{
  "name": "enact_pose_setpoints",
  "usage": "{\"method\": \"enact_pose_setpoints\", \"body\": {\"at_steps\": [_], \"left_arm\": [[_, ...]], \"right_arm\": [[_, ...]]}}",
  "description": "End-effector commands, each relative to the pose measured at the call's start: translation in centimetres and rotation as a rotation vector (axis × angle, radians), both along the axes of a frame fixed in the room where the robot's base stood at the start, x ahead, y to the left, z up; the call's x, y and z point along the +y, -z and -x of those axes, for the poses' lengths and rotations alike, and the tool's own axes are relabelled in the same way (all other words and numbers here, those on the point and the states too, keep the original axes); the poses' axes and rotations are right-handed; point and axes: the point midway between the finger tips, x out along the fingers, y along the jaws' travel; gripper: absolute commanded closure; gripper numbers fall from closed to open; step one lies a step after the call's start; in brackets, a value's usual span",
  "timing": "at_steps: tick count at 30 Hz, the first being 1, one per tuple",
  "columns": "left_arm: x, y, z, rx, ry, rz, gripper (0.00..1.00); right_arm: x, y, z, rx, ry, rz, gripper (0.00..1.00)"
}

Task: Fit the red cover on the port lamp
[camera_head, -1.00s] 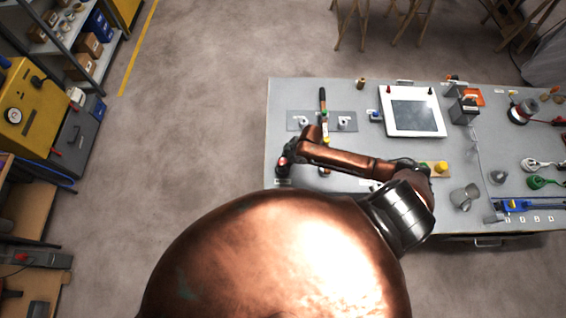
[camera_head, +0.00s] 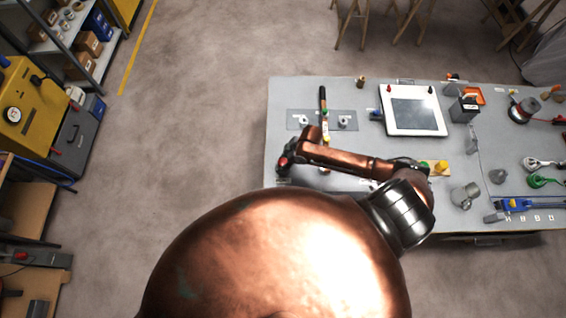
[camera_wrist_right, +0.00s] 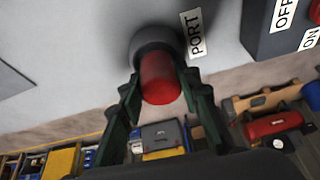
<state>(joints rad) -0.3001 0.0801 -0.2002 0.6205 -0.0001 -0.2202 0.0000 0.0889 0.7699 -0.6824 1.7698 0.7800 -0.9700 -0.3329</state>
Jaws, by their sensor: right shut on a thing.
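In the right wrist view the red cover (camera_wrist_right: 160,80) is between the fingers of my right gripper (camera_wrist_right: 160,103), which is shut on it. The cover's far end meets a round grey base (camera_wrist_right: 155,46) beside a white label (camera_wrist_right: 194,34) reading PORT. I cannot tell how fully the cover is seated. In the head view the red cover (camera_head: 283,161) shows as a small red spot at my right gripper (camera_head: 286,165), near the bench's left edge. The rest of the lamp is hidden there. My left gripper is not in view.
The grey bench (camera_head: 360,98) holds a plate with two fittings (camera_head: 323,121), a white-framed panel (camera_head: 413,110), a yellow knob (camera_head: 441,167) and a metal cup (camera_head: 465,194). A dark box (camera_wrist_right: 275,25) with OFF and ON labels is close by in the wrist view.

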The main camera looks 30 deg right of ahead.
Motion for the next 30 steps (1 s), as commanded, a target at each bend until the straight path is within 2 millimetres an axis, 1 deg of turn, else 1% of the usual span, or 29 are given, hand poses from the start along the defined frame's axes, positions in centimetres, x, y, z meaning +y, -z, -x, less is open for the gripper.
{"method": "enact_pose_setpoints", "body": {"at_steps": [15, 26, 27, 30], "left_arm": [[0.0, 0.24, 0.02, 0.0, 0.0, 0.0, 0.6], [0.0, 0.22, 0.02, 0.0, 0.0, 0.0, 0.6], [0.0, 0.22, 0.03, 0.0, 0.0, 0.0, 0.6], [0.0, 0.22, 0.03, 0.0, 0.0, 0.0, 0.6]], "right_arm": [[0.0, 0.9, -0.03, 0.0, 0.0, 0.0, 0.85], [0.0, 0.95, 0.0, 0.0, 0.0, 0.0, 0.85], [0.0, 0.96, 0.0, 0.0, 0.0, 0.0, 0.68], [0.01, 0.98, 0.02, 0.0, 0.0, 0.0, 0.61]]}}
